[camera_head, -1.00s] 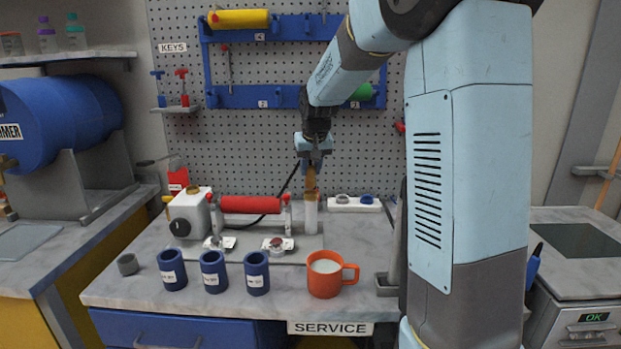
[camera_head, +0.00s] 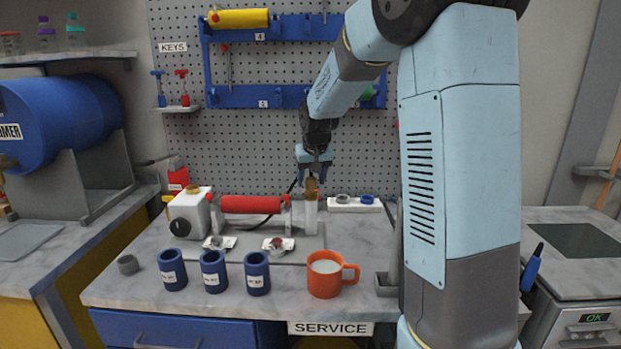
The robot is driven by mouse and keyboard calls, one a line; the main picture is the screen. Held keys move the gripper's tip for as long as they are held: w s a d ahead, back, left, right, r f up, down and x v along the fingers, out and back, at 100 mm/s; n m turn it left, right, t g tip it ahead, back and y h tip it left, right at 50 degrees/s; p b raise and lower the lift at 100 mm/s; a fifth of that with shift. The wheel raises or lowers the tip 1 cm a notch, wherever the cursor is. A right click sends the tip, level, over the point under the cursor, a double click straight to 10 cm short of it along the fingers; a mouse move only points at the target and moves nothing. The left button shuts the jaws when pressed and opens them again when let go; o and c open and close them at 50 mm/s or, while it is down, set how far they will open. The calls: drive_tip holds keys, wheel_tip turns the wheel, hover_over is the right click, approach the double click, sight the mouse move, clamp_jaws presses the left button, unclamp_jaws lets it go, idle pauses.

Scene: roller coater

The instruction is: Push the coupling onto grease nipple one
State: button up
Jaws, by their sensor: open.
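My gripper (camera_head: 316,178) points down over the back of the service bench, with its fingers open. A brass-brown piece (camera_head: 310,190), which looks like the coupling, stands upright on top of a white holder (camera_head: 311,217). The fingertips are at the top of the brass piece; I cannot tell whether they touch it. A black hose runs behind the red roller (camera_head: 251,204) towards the holder. Two small pale mounts, at left (camera_head: 219,243) and right (camera_head: 279,245), sit in front of the roller. I cannot make out which part is grease nipple one.
Several blue cups (camera_head: 257,273) and an orange mug (camera_head: 325,280) line the bench front. A white tray (camera_head: 354,204) with two rings lies right of the holder. A pegboard (camera_head: 270,150) rises behind.

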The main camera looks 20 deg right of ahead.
drive_tip(key=v, duration=1.1)
drive_tip(key=s+f+t, duration=0.1)
drive_tip(key=s+f, duration=0.1)
drive_tip(key=s, duration=3)
drive_tip(key=shift+s+f+n, duration=0.3)
drive_tip(key=shift+s+f, duration=0.05)
drive_tip(key=shift+f, duration=0.05)
drive_tip(key=shift+c, duration=0.4)
